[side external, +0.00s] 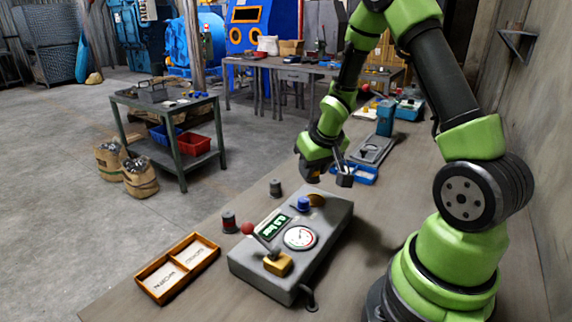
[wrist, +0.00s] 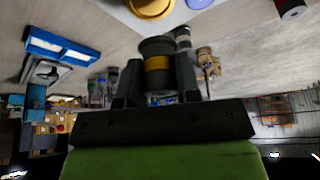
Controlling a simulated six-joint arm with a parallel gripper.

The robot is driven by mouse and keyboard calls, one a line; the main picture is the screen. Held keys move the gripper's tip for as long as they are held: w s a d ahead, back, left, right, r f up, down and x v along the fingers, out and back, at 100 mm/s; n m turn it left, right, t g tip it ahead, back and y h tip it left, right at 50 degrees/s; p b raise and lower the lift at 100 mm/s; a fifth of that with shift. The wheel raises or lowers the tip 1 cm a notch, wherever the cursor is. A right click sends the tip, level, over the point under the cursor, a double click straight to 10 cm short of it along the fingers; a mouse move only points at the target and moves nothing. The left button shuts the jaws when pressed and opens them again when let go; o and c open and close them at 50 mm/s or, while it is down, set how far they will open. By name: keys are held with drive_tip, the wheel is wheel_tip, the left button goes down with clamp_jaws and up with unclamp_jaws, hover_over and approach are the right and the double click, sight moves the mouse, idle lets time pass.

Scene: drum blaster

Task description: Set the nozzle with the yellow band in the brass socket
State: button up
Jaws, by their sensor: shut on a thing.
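My gripper (side external: 312,172) hangs above the far end of the grey control box (side external: 248,262). In the wrist view my gripper (wrist: 158,88) is shut on a dark cylindrical nozzle (wrist: 157,48) with a yellow band, which sits between the two fingers. The brass socket (side external: 316,200) is on the box top beside a blue knob (side external: 303,204). The socket (wrist: 152,6) is cut off by the top edge of the wrist view, apart from the nozzle. In the side view the nozzle is small and dark, and its detail is hard to make out.
A red-banded nozzle (side external: 229,222) and a grey nozzle (side external: 275,188) stand on the bench left of the box. A red-knobbed lever (side external: 248,229) rises from the box. A wooden two-compartment tray (side external: 160,260) lies at front left. A blue tray (side external: 362,178) lies behind my gripper.

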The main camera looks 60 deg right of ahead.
sight(318, 181)
drive_tip(key=shift+s+f, duration=0.1)
drive_tip(key=shift+s, duration=0.2)
drive_tip(key=shift+f, duration=2.15)
drive_tip(key=shift+f, duration=0.4)
idle(0.4)
drive_tip(key=o, duration=1.1)
